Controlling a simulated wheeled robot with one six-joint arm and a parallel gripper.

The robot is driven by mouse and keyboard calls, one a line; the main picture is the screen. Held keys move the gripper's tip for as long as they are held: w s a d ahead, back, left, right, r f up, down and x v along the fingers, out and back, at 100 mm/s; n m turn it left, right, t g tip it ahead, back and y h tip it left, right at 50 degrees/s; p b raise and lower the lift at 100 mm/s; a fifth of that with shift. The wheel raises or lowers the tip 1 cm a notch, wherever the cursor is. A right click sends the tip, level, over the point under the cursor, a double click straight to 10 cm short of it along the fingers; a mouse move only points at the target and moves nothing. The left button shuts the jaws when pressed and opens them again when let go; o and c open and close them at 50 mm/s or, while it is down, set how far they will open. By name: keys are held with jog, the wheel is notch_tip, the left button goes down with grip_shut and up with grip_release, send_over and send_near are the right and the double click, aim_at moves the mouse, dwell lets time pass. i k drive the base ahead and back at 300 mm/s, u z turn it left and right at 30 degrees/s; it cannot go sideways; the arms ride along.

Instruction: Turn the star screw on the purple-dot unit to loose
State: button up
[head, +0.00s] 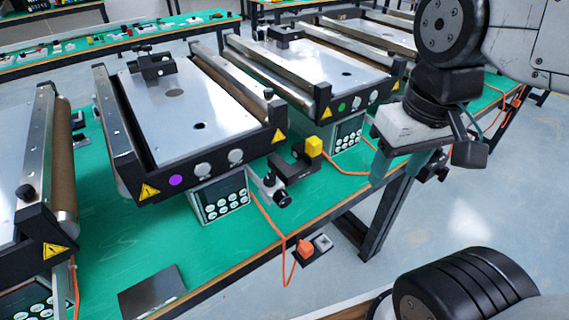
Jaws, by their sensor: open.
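The purple-dot unit is a mini conveyor (205,110) with a bright metal bed, marked by a purple dot (175,180) on its black front plate. A black knob (283,199) sits on the bracket at its front right corner, beside a yellow block (314,146). Another small black knob (268,94) stands on its right rail. I cannot tell for sure which knob is the star screw, nor its setting. My gripper (402,174) is open and empty, pointing down, to the right of the bracket and apart from it.
A green-dot conveyor (320,60) stands behind right, and another conveyor (35,190) at the left edge. A keypad box (222,198) sits under the purple-dot unit. An orange cable (268,222) hangs over the front edge.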

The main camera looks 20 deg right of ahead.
aim_at(269, 180)
jog(key=u, duration=1.2)
jog(key=k, duration=0.7)
jog(key=z, duration=0.6)
